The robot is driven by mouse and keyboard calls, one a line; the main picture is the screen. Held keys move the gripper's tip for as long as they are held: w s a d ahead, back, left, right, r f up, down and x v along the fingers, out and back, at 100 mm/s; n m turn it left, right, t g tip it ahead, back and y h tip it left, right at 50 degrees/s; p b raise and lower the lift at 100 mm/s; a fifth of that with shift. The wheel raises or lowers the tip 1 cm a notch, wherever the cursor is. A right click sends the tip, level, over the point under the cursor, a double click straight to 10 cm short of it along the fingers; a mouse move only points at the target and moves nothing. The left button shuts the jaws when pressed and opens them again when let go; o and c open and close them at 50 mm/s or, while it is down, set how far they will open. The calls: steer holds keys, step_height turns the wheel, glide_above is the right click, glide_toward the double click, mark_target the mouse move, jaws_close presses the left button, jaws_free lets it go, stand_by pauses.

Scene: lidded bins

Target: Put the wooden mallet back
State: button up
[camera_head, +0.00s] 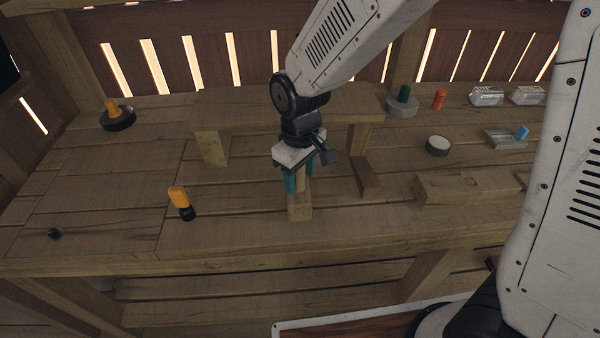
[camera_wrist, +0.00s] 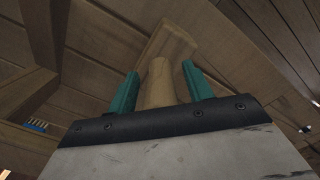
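The wooden mallet (camera_head: 300,207) stands head down on the wooden bench, near its front edge, with its handle pointing up. My gripper (camera_head: 301,183) is above the head, with its two teal fingers on either side of the handle. In the wrist view, the handle (camera_wrist: 159,82) runs between the fingertips (camera_wrist: 160,78), and a small gap shows on each side of it. The gripper looks open around the handle, not closed on it. The mallet head (camera_wrist: 172,45) lies beyond the fingertips. The upper end of the handle is hidden by my gripper.
A raised wooden shelf (camera_head: 250,105) stands behind my gripper. An orange-handled tool (camera_head: 180,200) is to the left. A wooden block (camera_head: 468,188) and a round tin (camera_head: 437,146) are to the right. A grey disc with a green handle (camera_head: 402,104) is farther back. The front left bench is mostly clear.

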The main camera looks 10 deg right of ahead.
step_height(320, 180, up, 12)
steer(key=shift+r, duration=0.2)
steer(key=s+d+r+m, duration=0.2)
steer(key=s+d+r, duration=0.15)
steer(key=d, duration=0.25)
steer(key=s+d+r+m, duration=0.2)
steer(key=s+d, duration=0.2)
steer(key=d, duration=0.2)
steer(key=s+d+m+t, duration=0.1)
steer(key=s+d+m, duration=0.3)
steer(key=s+d, duration=0.4)
steer(key=s, duration=0.4)
steer(key=shift+d+r+m, duration=0.3)
steer(key=shift+w, duration=0.1)
